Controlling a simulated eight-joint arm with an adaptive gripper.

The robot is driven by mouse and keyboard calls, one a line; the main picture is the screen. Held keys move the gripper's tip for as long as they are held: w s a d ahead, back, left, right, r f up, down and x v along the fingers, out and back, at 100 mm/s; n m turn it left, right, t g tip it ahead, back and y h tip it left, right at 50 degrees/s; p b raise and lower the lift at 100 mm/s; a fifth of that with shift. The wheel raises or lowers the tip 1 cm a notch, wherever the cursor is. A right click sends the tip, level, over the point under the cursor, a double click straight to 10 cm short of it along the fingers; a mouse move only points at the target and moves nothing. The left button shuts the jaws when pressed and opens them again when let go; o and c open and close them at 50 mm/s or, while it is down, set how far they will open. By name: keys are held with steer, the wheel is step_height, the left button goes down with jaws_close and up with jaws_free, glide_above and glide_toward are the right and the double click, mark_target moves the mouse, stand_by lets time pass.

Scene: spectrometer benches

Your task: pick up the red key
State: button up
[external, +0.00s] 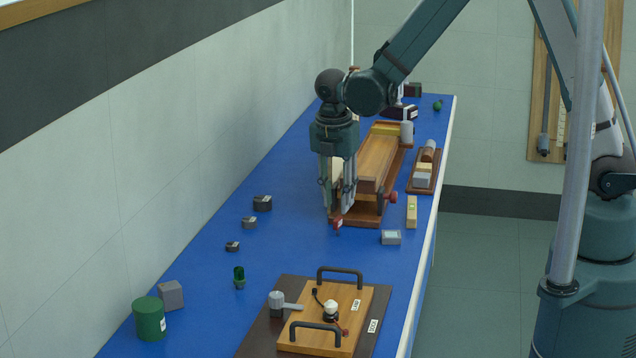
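A small red piece (337,221), which looks like the red key, is at the tips of my gripper (337,210). My gripper points straight down over the blue bench, with its fingers on either side of the red piece's top. The picture is too small to tell whether the fingers are shut on it or only around it, or whether it touches the bench. Another red part, a knob (391,197), sits at the near right end of the wooden apparatus.
The long wooden apparatus (378,160) stands right behind my gripper. A small yellowish block (411,212) and a grey box (391,237) lie to the right. A wooden board with black handles (318,329) is in front. Small dark blocks (262,203) stand left; bench between is clear.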

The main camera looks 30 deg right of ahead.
mark_target(337, 217)
steer(key=shift+w+d+f, duration=0.15)
steer(key=shift+f, duration=1.15)
steer(key=shift+f, duration=0.15)
steer(key=shift+w+d+f, duration=0.15)
steer(key=shift+f, duration=1.05)
steer(key=shift+w+d+f, duration=0.1)
steer(key=shift+f, duration=1.1)
jaws_close()
